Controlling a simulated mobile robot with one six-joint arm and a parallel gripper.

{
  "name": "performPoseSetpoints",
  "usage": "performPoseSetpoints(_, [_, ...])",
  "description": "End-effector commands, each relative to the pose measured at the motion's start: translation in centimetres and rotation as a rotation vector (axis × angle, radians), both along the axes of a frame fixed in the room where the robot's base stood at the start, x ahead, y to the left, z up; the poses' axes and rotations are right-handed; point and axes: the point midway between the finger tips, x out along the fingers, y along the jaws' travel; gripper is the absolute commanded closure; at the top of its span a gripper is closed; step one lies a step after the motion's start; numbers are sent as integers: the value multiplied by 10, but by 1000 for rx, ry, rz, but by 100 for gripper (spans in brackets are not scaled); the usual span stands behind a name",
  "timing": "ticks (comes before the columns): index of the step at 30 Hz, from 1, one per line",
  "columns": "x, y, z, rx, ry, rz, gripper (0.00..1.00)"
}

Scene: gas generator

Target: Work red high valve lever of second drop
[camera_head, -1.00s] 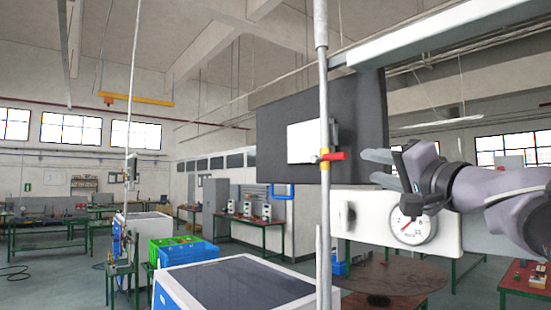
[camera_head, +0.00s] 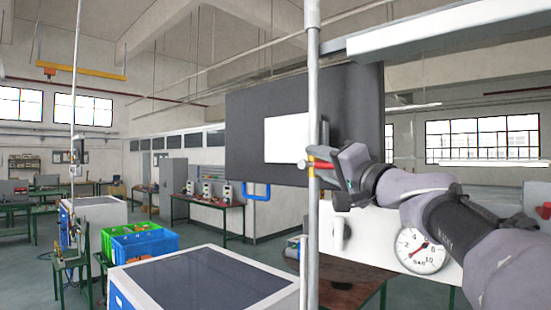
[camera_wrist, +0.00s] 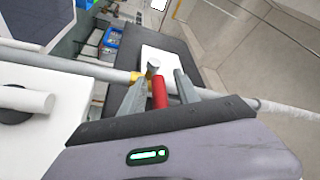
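The red valve lever (camera_head: 322,165) sits on a yellow fitting (camera_head: 311,171) on a vertical grey drop pipe (camera_head: 313,95). In the wrist view the red lever (camera_wrist: 159,92) points back toward my gripper, with the yellow fitting (camera_wrist: 137,78) and the pipe (camera_wrist: 90,67) beyond it. My gripper (camera_wrist: 158,73) is open, one finger on each side of the lever, with a visible gap on both sides. In the head view my gripper (camera_head: 332,168) is right beside the pipe and partly hides the lever.
A dark panel (camera_head: 245,130) with a white sheet (camera_head: 287,138) stands behind the pipe. A pressure gauge (camera_head: 421,250) on a white panel is below my arm. A white-and-blue cabinet (camera_head: 205,285) and green and blue crates (camera_head: 140,245) are at lower left.

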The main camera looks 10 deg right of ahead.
Motion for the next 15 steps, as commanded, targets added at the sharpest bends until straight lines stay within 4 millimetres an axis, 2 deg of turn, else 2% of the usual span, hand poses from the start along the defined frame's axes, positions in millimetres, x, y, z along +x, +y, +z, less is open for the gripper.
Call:
performPoseSetpoints(4, [0, 0, -1, 0, 0, 0, 64])
performPoseSetpoints(9, [0, 0, 0, 0, 0, 0, 97])
performPoseSetpoints(10, [0, 0, 0, 0, 0, 0, 100])
performPoseSetpoints(15, [0, 0, -1, 0, 0, 0, 100])
